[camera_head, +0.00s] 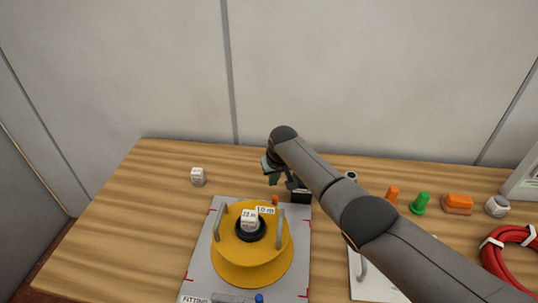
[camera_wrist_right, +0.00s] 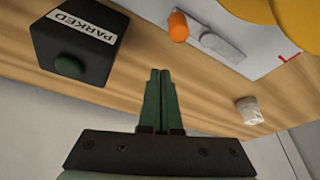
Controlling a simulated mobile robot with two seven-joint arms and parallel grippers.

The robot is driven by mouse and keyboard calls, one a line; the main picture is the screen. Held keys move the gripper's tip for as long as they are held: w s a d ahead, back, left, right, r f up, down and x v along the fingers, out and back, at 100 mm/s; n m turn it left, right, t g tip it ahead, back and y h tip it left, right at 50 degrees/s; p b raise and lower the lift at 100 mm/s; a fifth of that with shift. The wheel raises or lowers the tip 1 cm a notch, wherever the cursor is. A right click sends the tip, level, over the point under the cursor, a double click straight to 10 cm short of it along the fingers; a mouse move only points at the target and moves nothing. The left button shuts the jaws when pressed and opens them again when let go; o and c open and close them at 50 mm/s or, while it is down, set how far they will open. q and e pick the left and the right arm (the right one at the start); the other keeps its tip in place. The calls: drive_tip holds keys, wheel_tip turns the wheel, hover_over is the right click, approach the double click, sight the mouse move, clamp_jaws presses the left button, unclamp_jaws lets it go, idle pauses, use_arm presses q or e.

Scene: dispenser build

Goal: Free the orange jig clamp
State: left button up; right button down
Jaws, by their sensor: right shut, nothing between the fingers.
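The orange jig clamp shows as an orange tip (camera_wrist_right: 178,27) on a grey lever (camera_wrist_right: 220,46) at the top of the right wrist view. In the head view the small orange tip (camera_head: 275,199) sits at the far edge of the grey fitting board (camera_head: 200,258), behind the yellow reel (camera_head: 252,268). My right gripper (camera_wrist_right: 160,72) has its green fingers together, empty and apart from the clamp. In the head view my right gripper (camera_head: 273,177) is just beyond the board's far edge. My left gripper is not in view.
A black block marked PARKED (camera_wrist_right: 75,45) stands beside my right gripper. A small white labelled piece (camera_head: 198,177) is at the left. Orange (camera_head: 392,193) and green (camera_head: 420,203) pieces and a red coil (camera_head: 498,262) are at the right. The left tabletop is mostly clear.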

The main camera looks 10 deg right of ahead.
drive_tip(key=shift+w+a+r+p, duration=0.1)
drive_tip(key=shift+w+r+p, duration=0.2)
drive_tip(key=shift+r, duration=0.25)
use_arm(q)
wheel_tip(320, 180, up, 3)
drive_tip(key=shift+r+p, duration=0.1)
drive_tip(key=shift+p, duration=0.8)
use_arm(e)
drive_tip(key=s+v, duration=0.1)
drive_tip(key=v, duration=0.8)
drive_tip(key=shift+a, duration=0.2)
drive_tip(key=shift+f, duration=0.15)
